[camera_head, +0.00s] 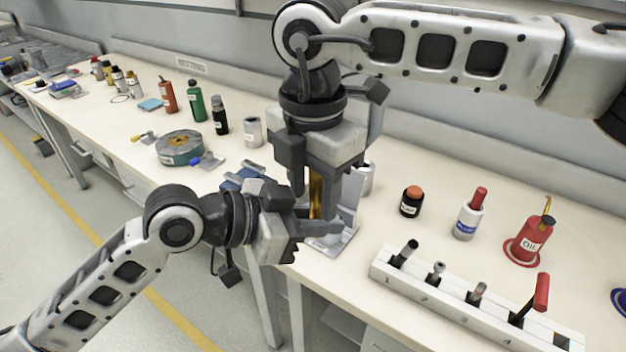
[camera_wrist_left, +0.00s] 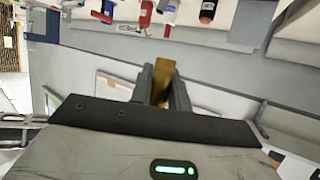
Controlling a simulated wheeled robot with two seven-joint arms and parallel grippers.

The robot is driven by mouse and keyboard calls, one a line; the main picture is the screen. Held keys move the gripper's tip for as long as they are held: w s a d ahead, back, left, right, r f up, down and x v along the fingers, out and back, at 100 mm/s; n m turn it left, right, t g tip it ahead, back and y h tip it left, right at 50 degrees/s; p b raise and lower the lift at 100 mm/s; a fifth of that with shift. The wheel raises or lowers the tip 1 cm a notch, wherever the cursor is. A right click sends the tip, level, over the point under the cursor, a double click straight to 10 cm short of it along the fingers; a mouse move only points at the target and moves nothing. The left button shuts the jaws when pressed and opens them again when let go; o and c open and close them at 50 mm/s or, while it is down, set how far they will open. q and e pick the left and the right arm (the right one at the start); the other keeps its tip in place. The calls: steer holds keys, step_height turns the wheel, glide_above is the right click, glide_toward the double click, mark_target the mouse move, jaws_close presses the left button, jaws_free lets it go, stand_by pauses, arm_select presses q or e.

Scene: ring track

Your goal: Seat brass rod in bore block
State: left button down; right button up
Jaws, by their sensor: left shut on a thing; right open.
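The brass rod (camera_head: 316,192) stands roughly upright between my two grippers in the head view. My left gripper (camera_head: 318,228) comes in from the left and is shut on the rod; the left wrist view shows the brass (camera_wrist_left: 163,82) between its fingers (camera_wrist_left: 164,92). My right gripper (camera_head: 316,190) points down from above, open, with its fingers either side of the rod's upper part. I cannot tell whether they touch it. A grey metal fixture (camera_head: 348,232) lies behind and below the grippers, mostly hidden. I cannot make out the bore block or its hole for certain.
A pale slotted rack (camera_head: 395,274) with several tools stands at the front right. Behind it are an orange-capped jar (camera_head: 411,202), a white bottle (camera_head: 467,218) and a red oil can (camera_head: 530,240). A round green-grey fixture (camera_head: 179,150) and several bottles stand to the left.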

jaws_close()
arm_select(q)
steer(key=c, duration=1.3)
jaws_free()
steer(key=shift+o, duration=0.2)
